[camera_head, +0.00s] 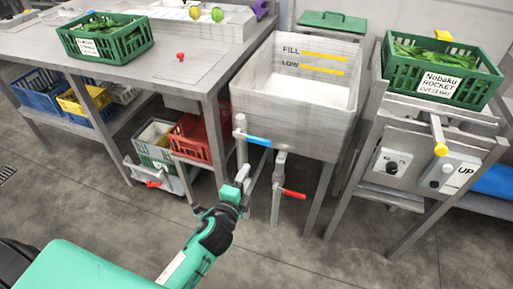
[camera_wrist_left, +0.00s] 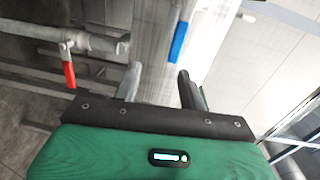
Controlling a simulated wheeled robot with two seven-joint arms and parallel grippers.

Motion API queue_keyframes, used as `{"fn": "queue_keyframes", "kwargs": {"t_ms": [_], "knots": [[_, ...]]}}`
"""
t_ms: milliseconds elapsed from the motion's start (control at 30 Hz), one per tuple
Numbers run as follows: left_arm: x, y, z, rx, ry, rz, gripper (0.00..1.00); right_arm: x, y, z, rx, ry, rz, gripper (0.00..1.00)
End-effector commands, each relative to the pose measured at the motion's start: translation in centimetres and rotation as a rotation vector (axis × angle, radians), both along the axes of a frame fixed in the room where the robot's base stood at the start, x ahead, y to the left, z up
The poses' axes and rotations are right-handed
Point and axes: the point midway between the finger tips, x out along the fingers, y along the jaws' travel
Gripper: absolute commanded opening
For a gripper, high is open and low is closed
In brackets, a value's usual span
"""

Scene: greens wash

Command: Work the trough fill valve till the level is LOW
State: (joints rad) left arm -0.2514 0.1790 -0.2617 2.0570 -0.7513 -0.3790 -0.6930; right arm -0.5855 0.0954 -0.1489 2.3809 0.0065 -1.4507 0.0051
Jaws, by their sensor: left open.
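The white trough (camera_head: 292,125) stands at centre in the head view. Its inner back wall has yellow lines marked FILL (camera_head: 324,56) and LOW (camera_head: 321,69). I cannot make out a water level inside. A blue valve handle (camera_head: 258,140) lies sideways on a pipe at the trough's front left; it also shows in the left wrist view (camera_wrist_left: 180,42). A red valve handle (camera_head: 294,194) is on a pipe below the trough, and shows in the left wrist view (camera_wrist_left: 69,73). My left gripper (camera_head: 245,175) is open and empty, below and apart from the blue handle (camera_wrist_left: 180,42). My right gripper is out of view.
A steel table (camera_head: 165,75) with a green crate (camera_head: 105,42) stands left. Red (camera_head: 190,140) and grey crates sit under it. A right stand holds a green rocket crate (camera_head: 440,75) and control boxes with a yellow-tipped lever (camera_head: 440,148). The front floor is clear.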

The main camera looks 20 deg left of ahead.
Motion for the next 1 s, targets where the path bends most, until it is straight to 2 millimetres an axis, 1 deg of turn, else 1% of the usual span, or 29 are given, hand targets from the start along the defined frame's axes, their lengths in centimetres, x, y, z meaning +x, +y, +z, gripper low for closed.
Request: {"fn": "queue_keyframes", "kwargs": {"t_ms": [33,133,233,333,467,800,1000], "knots": [[-0.1,0.0,0.8,0.017,-0.028,-0.001,0.42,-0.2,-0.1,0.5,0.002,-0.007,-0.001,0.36],[-0.3,0.0,2.1,0.037,-0.056,0.0,0.42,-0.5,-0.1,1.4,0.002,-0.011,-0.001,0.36],[0.1,-0.1,2.6,0.044,-0.064,0.001,0.42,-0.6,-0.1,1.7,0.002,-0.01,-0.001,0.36],[1.0,-0.1,2.6,0.043,-0.064,0.0,0.42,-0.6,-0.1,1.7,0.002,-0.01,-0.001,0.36],[2.9,-0.1,2.6,0.043,-0.063,0.001,0.42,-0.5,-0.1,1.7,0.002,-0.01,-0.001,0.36],[8.8,-0.3,2.5,0.041,-0.061,0.001,0.42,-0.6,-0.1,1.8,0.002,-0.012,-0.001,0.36],[11.7,-0.5,2.4,0.041,-0.06,0.001,0.42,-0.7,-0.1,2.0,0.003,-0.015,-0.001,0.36]]}}
